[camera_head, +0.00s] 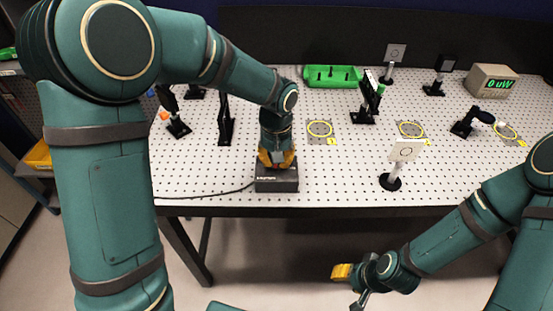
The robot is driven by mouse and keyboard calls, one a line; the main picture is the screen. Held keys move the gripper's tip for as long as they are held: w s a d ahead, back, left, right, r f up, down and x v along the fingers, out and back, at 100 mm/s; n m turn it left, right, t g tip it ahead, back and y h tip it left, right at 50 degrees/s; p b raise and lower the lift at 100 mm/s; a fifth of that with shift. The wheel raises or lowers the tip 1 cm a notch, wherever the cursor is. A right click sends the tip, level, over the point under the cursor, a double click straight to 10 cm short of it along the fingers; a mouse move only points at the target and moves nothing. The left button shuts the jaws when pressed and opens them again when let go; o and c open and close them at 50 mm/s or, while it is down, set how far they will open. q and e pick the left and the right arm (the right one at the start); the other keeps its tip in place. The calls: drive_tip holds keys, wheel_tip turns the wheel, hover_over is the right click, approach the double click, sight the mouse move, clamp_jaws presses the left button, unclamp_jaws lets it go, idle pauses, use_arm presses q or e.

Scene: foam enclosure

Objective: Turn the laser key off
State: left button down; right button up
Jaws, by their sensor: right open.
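A dark grey box (277,181) with small white lettering on its front stands at the front edge of the perforated table; it looks like the laser's control box. No key can be made out on it; my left gripper covers its top. My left gripper (277,160), with orange-yellow fingers, points down right at the top of this box. Whether its fingers are closed on a key is hidden. My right gripper (342,272) is open, low in front of the table and away from everything on it.
The optical table (330,185) carries a white card on a post (403,157), black mounts (369,95), yellow rings (320,128) and a green tray (332,76). A meter (491,81) at the back right reads 0 uW. A black cable (215,196) runs left from the box.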

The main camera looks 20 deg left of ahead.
use_arm(q)
drive_tip(key=shift+f+n, duration=0.1)
drive_tip(key=shift+n, duration=0.5)
drive_tip(key=c, duration=1.1)
unclamp_jaws()
wheel_tip(320, 180, up, 12)
drive_tip(key=shift+r, duration=0.1)
